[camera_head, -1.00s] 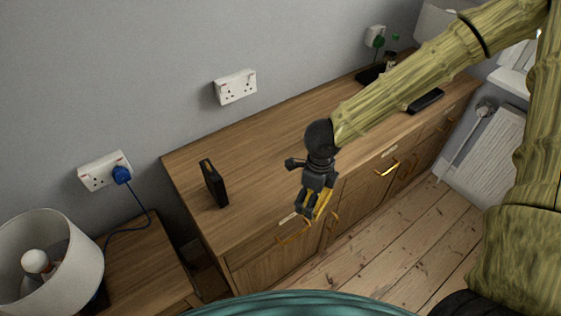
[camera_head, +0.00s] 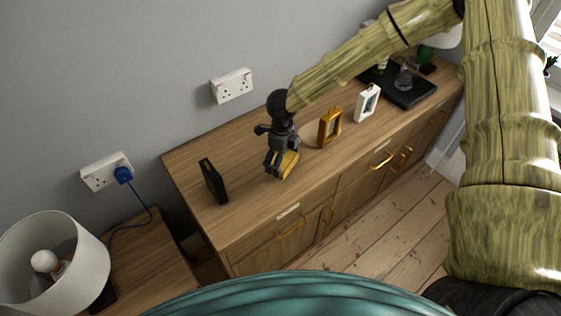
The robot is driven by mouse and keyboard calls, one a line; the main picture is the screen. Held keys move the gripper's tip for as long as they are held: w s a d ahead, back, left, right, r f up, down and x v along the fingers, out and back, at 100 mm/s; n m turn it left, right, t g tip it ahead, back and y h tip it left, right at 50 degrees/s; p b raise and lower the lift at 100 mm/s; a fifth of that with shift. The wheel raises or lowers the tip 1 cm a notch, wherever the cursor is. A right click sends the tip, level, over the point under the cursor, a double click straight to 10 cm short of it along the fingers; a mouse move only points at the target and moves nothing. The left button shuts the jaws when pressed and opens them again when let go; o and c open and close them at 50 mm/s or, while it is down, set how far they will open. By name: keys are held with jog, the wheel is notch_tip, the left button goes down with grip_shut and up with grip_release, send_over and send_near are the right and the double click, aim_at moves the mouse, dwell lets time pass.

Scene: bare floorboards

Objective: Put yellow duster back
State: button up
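The yellow duster (camera_head: 288,166) is a small yellow block-like piece at the fingers of my gripper (camera_head: 279,166). My gripper is dark grey, points down and appears shut on the duster, partly hiding it. Both are over the top of the wooden sideboard (camera_head: 245,208), between a black upright frame and a gold frame. I cannot tell whether the duster touches the wood.
On the sideboard stand a black frame (camera_head: 213,181) to the left, and a gold frame (camera_head: 330,127) and a white frame (camera_head: 367,103) to the right. A black tray (camera_head: 412,92) with glassware is at the far right. A lamp (camera_head: 55,262) stands at lower left.

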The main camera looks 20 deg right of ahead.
jog(key=shift+w+a, duration=0.1)
jog(key=shift+w, duration=0.3)
jog(key=shift+f+p, duration=0.95)
jog(key=shift+f, duration=0.85)
jog(key=o, duration=0.6)
jog(key=shift+w, duration=0.1)
jog(key=shift+r, duration=0.1)
notch_tip(320, 180, up, 12)
jog(key=b, duration=0.2)
jog(key=shift+b, duration=0.3)
